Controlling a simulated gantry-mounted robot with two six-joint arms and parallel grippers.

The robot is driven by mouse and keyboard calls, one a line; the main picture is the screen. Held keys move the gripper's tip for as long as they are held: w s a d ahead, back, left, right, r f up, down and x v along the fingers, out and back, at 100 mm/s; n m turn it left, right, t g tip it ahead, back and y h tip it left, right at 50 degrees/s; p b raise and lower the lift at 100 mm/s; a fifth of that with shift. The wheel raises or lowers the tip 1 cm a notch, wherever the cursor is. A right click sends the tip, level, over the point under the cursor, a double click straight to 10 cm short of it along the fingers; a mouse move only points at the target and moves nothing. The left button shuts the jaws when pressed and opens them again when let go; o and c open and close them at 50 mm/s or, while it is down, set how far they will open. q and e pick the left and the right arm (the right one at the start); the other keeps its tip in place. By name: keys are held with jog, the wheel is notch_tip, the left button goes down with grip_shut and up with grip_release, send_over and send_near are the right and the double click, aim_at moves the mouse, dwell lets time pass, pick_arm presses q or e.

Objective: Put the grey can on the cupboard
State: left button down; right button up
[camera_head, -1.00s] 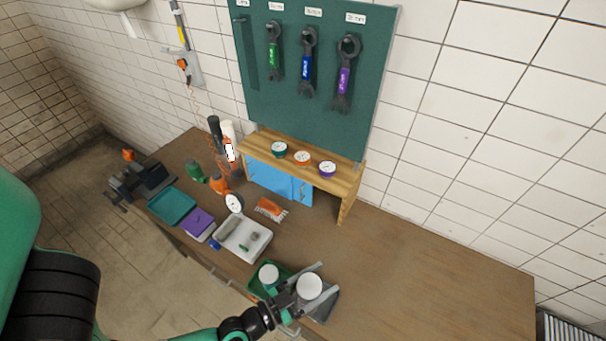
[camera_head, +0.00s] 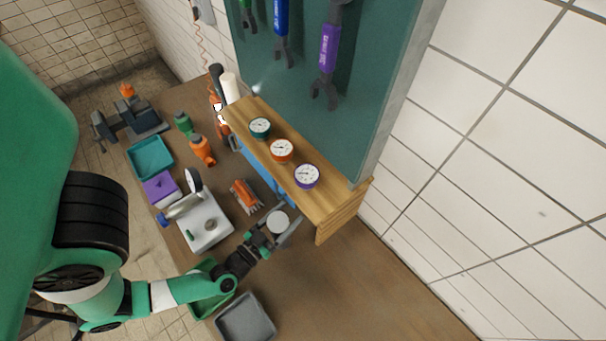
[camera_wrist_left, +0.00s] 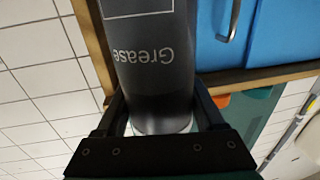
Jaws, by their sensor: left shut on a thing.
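My left gripper (camera_head: 274,232) is shut on the grey can (camera_head: 278,221), whose pale round top shows between the fingers. In the left wrist view the can (camera_wrist_left: 157,62) is dark grey, with "Grease" upside down, and sits between both fingers. The cupboard (camera_head: 335,218) is a wooden unit against the wall, with blue doors, seen at its edge in the head view. The can is in front of the cupboard's right part, apart from its top as far as I can see. A blue door (camera_wrist_left: 285,35) shows beside the can in the wrist view. My right gripper is not in view.
An orange brush (camera_head: 246,196) lies in front. A grey tray (camera_head: 245,318) is empty; a green tray (camera_head: 203,305) is partly behind my arm. The right bench is clear.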

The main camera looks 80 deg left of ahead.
pick_arm(q)
jog(key=shift+s+f, duration=0.6)
jog(key=shift+f, duration=0.1)
jog(key=shift+w+r, duration=0.1)
jog(key=shift+w, duration=0.05)
jog(key=f+b+x, duration=0.2)
jog(key=b+x, duration=0.3)
jog(key=x, duration=1.3)
jog(key=shift+c, duration=1.4)
grip_release()
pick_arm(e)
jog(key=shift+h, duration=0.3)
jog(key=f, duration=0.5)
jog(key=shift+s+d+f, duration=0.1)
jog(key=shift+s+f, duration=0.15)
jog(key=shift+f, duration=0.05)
pick_arm(q)
jog(key=shift+r, duration=0.1)
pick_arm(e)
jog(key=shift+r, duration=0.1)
